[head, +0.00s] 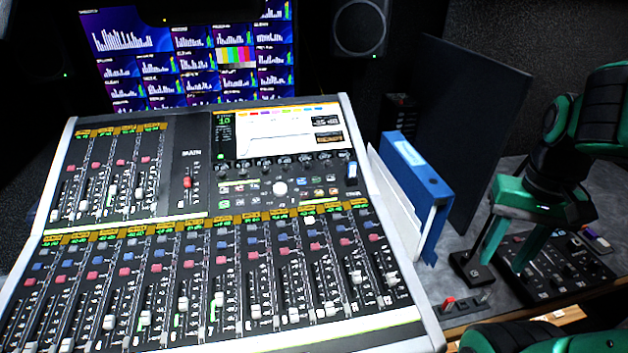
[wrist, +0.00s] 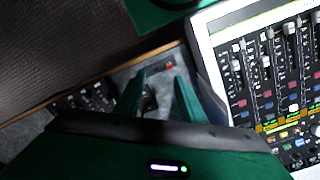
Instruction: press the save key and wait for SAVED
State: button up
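My gripper (head: 502,264) is at the right, with its two green fingers apart and nothing held between them. It points down over the desk beside the mixing console. A small black block (head: 468,270) with a pale mark on top sits by the left fingertip. In the wrist view a dark block (wrist: 150,102) shows between the fingers of my gripper (wrist: 160,88). Whether a fingertip touches it I cannot tell. I cannot read a save label on any key. The console screen (head: 270,137) is lit, and I can read no SAVED on it.
The mixing console (head: 205,213) fills the left and middle. A blue binder (head: 418,170) stands between it and my gripper. A black knob panel (head: 550,265) lies right of the fingers. A small strip with a red switch (head: 449,304) lies in front. A dark upright panel (head: 455,120) stands behind.

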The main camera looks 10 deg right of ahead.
jog(key=shift+c, duration=0.2)
grip_shut()
dwell(1.6)
